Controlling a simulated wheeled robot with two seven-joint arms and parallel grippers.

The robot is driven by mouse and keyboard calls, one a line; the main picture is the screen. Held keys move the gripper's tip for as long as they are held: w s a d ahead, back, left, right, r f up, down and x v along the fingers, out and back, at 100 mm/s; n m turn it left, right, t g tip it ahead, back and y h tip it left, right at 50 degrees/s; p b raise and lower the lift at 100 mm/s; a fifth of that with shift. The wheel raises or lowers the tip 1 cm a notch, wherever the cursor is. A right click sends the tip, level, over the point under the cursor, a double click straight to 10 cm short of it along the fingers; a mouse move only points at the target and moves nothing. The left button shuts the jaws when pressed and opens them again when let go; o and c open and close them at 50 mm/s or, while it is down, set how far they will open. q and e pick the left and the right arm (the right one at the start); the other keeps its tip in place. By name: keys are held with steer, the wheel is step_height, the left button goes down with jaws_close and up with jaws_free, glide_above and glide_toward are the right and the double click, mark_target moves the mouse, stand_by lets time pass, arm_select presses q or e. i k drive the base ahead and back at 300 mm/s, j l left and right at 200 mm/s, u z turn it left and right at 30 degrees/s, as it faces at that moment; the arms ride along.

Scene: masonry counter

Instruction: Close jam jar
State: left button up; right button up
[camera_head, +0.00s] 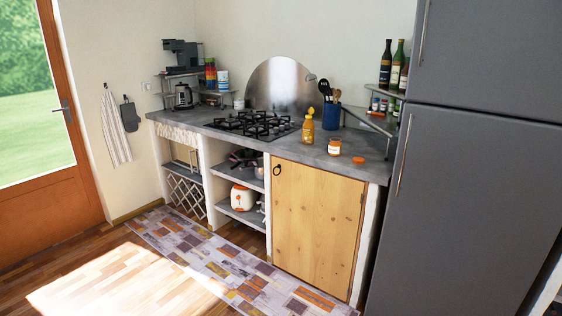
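A small jam jar (334,146) with orange-brown contents and a pale label stands upright on the grey counter (290,150), near its front edge. An orange lid (358,160) lies flat on the counter to the right of the jar, apart from it. The jar's top shows no lid on it. Neither of my grippers is in view.
A yellow bottle (308,128) and a blue utensil holder (331,116) stand behind the jar. The gas hob (252,125) is to the left. A tall grey fridge (470,180) bounds the counter on the right.

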mark_target(335, 145)
steer(key=i+j+z, duration=0.1)
steer(key=i+z, duration=0.3)
steer(key=i+j+z, duration=0.6)
steer(key=i+z, duration=0.15)
steer(key=i+j+z, duration=0.75)
steer(key=j, duration=0.2)
steer(key=j+z, duration=0.35)
steer(key=j, duration=0.2)
steer(key=i+j+z, duration=0.15)
steer(key=j+z, duration=0.25)
steer(key=j, duration=0.25)
steer(key=j+z, duration=0.4)
steer(key=j, duration=0.2)
